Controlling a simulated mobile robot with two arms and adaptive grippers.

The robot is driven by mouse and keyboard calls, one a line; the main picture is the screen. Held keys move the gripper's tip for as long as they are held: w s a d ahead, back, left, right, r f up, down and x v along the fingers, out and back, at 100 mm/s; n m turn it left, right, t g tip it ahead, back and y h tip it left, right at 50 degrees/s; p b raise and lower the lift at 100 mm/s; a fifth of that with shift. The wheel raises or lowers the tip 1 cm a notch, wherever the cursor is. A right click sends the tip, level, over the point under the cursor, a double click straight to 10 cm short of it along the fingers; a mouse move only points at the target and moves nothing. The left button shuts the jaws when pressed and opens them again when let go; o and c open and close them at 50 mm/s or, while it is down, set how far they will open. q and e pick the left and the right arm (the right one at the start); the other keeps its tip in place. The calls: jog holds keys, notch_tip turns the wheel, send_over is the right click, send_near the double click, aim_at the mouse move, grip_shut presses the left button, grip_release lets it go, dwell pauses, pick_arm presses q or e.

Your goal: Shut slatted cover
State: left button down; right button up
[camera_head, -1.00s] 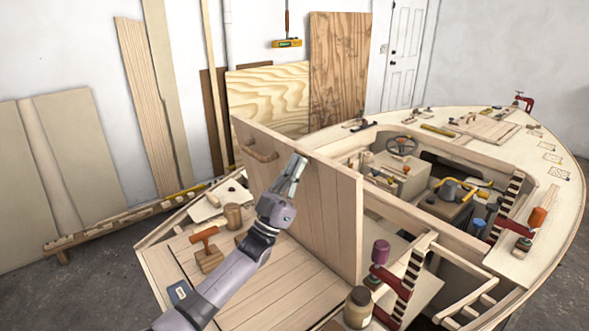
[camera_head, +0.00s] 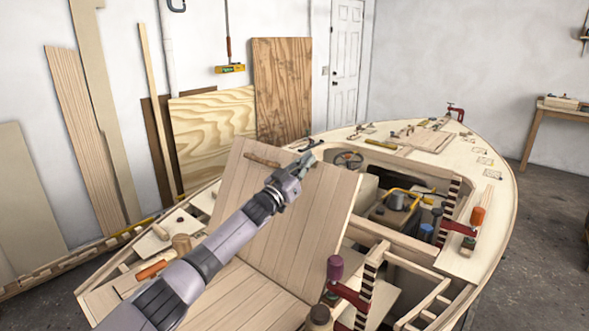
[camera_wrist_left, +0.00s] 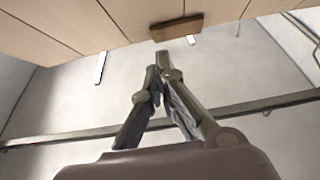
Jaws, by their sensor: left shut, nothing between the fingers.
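The slatted cover (camera_head: 290,215) is a pale plank panel, tilted with its slatted face turned up toward the head camera. A brown bar handle (camera_head: 262,158) is near its upper left edge. My left gripper (camera_head: 308,157) is shut and empty at the cover's upper edge, right of the handle; contact cannot be told. In the left wrist view, the gripper (camera_wrist_left: 160,68) has its fingers together below the cover's planks (camera_wrist_left: 80,25) and the handle (camera_wrist_left: 176,26). My left forearm hides part of the cover's left side. My right gripper is not in view.
A mallet (camera_head: 160,262) lies on the deck left of the cover. A red clamp with a purple handle (camera_head: 336,270) stands at its lower right. The open cockpit with a yellow-handled toolbox (camera_head: 395,207) lies beyond to the right. Plywood sheets (camera_head: 215,130) lean on the wall.

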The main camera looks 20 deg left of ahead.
aim_at(316, 168)
pick_arm(q)
jog(key=shift+w+d+f+g+y+b, duration=0.1)
jog(key=shift+w+d+f+g+b, duration=0.35)
jog(key=shift+w, duration=0.6)
jog(key=shift+w+d+f+g+y+b, duration=0.1)
jog(key=shift+w+d+f+g+b, duration=0.15)
jog(key=shift+w+f+b, duration=0.55)
jog(key=shift+w+d+f+g+y+b, duration=0.1)
jog(key=shift+w+d+f+g+b, duration=0.25)
jog(key=shift+w, duration=0.9)
jog(key=shift+a, duration=0.1)
jog(key=shift+r, duration=0.1)
